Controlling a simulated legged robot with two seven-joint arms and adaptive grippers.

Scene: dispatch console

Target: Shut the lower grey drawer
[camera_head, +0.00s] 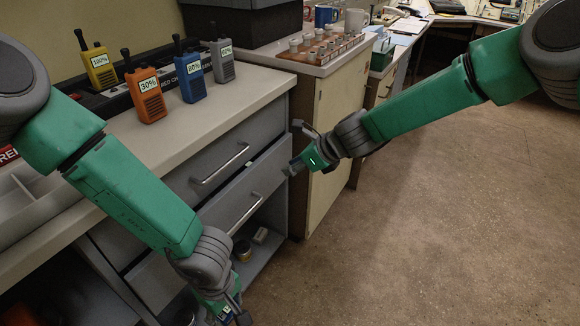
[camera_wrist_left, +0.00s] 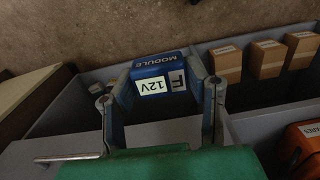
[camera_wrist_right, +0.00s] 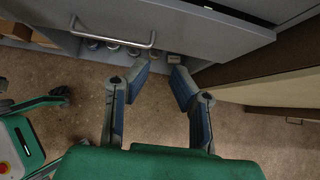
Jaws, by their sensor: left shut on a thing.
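The lower grey drawer (camera_head: 228,203) is in the cabinet below the upper grey drawer (camera_head: 208,158). A dark gap shows along its top edge, so it seems to stand slightly out. Its bar handle (camera_head: 245,214) also shows in the right wrist view (camera_wrist_right: 112,42). My right gripper (camera_head: 292,170) is open and empty, near the drawer's right end and apart from its handle; its spread fingers show in the right wrist view (camera_wrist_right: 160,82). My left gripper (camera_head: 232,312) is low at the bottom of the head view, shut on a blue 12V module (camera_wrist_left: 160,80).
Several radios, including an orange one (camera_head: 147,93), stand on the counter (camera_head: 180,130). Brown boxes (camera_wrist_left: 268,58) stand in a grey compartment near my left gripper. A beige cabinet (camera_head: 335,115) adjoins the drawers on the right. The floor (camera_head: 440,220) in front is clear.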

